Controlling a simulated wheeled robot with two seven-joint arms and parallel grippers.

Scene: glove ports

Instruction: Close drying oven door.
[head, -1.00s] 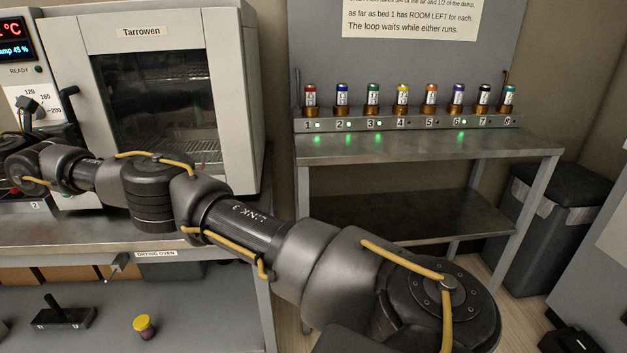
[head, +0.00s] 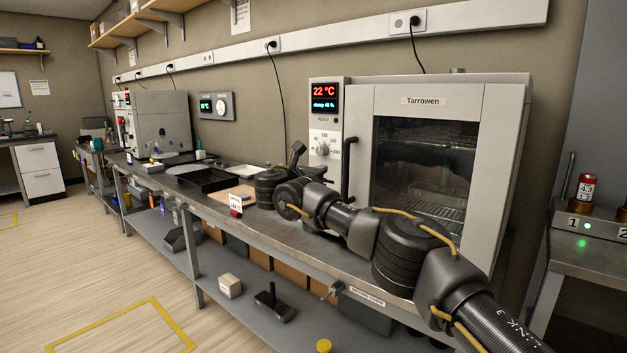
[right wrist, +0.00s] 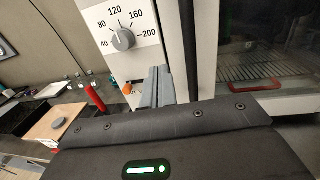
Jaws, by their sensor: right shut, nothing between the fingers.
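The drying oven, labelled Tarrowen (head: 424,100), stands on the steel bench at the right of the head view. Its door (head: 488,150) has a dark window and lies about in line with the oven front; I cannot tell if a small gap is left. The black door handle (head: 347,168) is upright at the door's left edge. My right gripper (head: 298,150) is just left of the handle, in front of the control panel. In the right wrist view its grey fingers (right wrist: 156,88) are together and empty, below the dial (right wrist: 123,40). My left gripper is not in view.
A black tray (head: 205,180) and a tan board (head: 236,194) lie on the bench left of my arm. A small white sign (head: 235,203) stands at the bench edge. The floor at left is clear.

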